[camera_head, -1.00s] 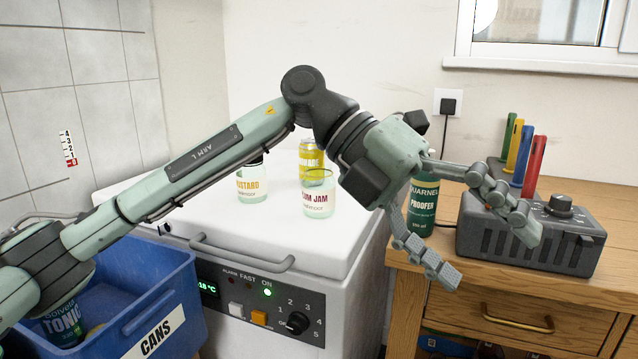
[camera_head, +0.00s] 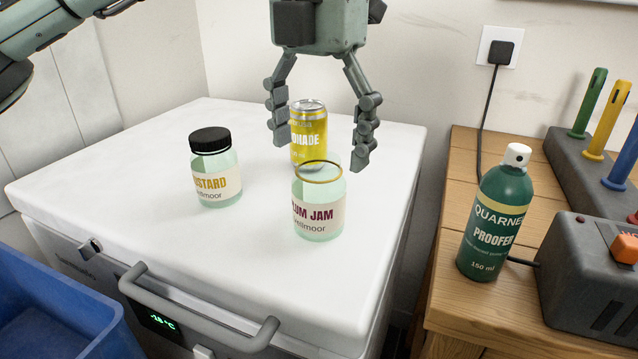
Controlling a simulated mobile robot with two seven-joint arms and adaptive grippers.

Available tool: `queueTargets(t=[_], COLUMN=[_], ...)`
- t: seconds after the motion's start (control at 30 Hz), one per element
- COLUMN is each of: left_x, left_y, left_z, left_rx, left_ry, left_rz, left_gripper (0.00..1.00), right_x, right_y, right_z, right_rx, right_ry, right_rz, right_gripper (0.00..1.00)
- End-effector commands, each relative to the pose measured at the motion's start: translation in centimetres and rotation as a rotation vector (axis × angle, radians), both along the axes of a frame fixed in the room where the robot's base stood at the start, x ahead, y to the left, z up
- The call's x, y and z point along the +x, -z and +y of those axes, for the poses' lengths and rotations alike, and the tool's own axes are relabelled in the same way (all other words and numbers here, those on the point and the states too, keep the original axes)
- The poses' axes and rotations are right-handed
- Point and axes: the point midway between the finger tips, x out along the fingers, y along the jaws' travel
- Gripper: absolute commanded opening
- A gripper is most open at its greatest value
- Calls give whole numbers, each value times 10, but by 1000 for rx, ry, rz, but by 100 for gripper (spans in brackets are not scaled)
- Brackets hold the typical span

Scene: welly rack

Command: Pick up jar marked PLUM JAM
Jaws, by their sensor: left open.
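The jar marked PLUM JAM (camera_head: 318,215) stands upright on the white freezer lid (camera_head: 130,235). It is pale green glass with a cream label, and its gold rim shows no lid. My left gripper (camera_head: 319,155) points down with its fingers spread. Its fingertips are above and to either side of the jar's top in the picture; I cannot tell the exact depth between them. The gripper holds nothing. My right gripper is not in view.
A yellow can (camera_head: 308,130) stands just behind the jam jar, between my fingers in the picture. A mustard jar (camera_head: 214,170) with a black lid stands to the left. A green proofer bottle (camera_head: 493,220) and a grey device (camera_head: 590,275) stand on the wooden cabinet at right.

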Motion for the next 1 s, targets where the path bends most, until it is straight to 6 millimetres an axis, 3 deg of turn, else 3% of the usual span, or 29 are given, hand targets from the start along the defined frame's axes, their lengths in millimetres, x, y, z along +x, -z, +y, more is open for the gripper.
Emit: queueTargets(t=[0.53, 0.77, 1.0], left_x=[5, 5, 5], left_y=[66, 70, 70], left_z=[0, 0, 0], left_rx=[-1, -3, -3], left_ry=[2, 2, 2], left_rz=[3, 1, 1], left_gripper=[82, 82, 56], right_x=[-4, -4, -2], right_y=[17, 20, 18], right_z=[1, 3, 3], right_rx=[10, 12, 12], right_ry=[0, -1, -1], right_rz=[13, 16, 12], right_gripper=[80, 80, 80])
